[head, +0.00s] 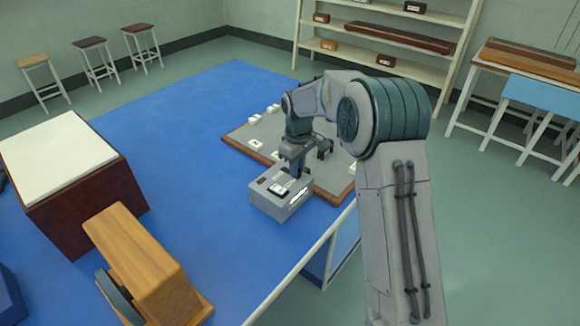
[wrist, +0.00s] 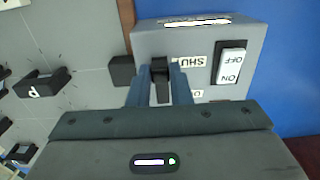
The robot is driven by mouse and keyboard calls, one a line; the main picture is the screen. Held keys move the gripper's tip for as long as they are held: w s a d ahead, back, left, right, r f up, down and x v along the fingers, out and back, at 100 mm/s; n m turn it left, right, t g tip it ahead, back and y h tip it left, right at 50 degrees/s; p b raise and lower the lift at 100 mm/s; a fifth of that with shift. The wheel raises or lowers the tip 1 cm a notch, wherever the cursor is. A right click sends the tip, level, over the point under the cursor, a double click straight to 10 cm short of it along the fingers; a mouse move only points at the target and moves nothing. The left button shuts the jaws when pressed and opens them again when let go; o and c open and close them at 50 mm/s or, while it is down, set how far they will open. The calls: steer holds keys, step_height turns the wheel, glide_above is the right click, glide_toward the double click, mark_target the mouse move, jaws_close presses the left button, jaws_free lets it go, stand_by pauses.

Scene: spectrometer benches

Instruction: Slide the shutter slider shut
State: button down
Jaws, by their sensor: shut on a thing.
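The shutter slider (wrist: 160,70) is a small black knob on the face of a grey box (wrist: 190,42) in the wrist view. My gripper (wrist: 161,84) has its two blue fingers on either side of the knob, closed on it. A label reading "SHU" is beside it, partly covered by a finger. The slider's track is mostly hidden, so I cannot tell its position along it. In the head view the grey box (head: 267,205) stands on the blue bench, with my gripper (head: 292,170) pointing down onto its top.
A white rocker switch (wrist: 231,66) marked ON and OFF is right of the slider. A grey board (head: 330,180) with a wooden edge and several small parts lies behind the box. A wooden device (head: 140,262) and a white-topped dark box (head: 55,150) stand left. Blue bench surface between is clear.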

steer(key=shift+s+d, duration=0.1)
steer(key=c, duration=1.3)
jaws_free()
steer(key=shift+d, duration=0.15)
steer(key=shift+r, duration=0.15)
steer(key=shift+r, duration=0.4)
step_height(320, 180, up, 13)
steer(key=shift+f, duration=0.1)
